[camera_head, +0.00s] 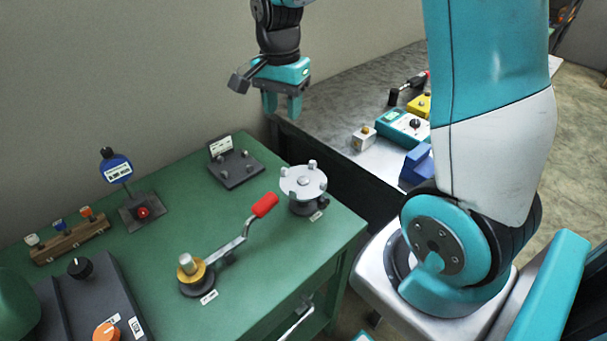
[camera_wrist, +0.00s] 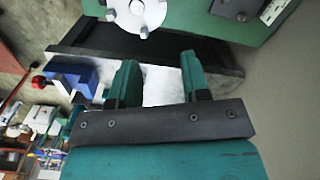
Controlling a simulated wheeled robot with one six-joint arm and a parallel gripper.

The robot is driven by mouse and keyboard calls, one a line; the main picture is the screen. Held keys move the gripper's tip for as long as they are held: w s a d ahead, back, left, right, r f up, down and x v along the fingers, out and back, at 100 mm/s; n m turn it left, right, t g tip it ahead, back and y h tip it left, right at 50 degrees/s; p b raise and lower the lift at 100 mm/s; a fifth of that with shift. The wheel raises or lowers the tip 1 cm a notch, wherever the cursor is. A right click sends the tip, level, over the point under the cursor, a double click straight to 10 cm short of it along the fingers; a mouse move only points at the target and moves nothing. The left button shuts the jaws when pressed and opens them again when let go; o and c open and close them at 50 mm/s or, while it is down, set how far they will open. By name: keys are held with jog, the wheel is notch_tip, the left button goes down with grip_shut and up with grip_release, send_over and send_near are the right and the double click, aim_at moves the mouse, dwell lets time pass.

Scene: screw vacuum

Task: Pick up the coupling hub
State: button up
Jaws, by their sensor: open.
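What looks like the coupling hub is a silver disc (camera_head: 303,181) with raised lugs around its rim, seated on a dark round base near the right edge of the green table (camera_head: 275,265). Part of this disc (camera_wrist: 140,14) also shows at the top of the wrist view, cut off by the frame. My gripper (camera_head: 282,104) is open and empty. It hangs above and behind the disc in the head view, near the grey bench's left end, clear of both. In the wrist view my open fingers (camera_wrist: 158,78) have nothing between them.
A crank with a red handle (camera_head: 265,204) reaches close to the disc's left side. A dark plate with pegs (camera_head: 236,168) stands behind it. The grey bench (camera_head: 340,115) holds a teal meter (camera_head: 402,127) and a blue block (camera_head: 416,165). A dark gap separates bench and table.

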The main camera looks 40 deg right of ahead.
send_over(284, 169)
jog(key=f, duration=1)
jog(key=shift+s+f+p, duration=0.2)
jog(key=shift+f+p, duration=0.15)
jog(key=shift+w+f+p, duration=0.15)
jog(key=shift+f+p, duration=0.15)
jog(key=shift+f, duration=1.05)
jog(key=shift+w+f+p, duration=0.1)
jog(key=shift+f+p, duration=0.2)
jog(key=shift+f, duration=1)
grip_shut()
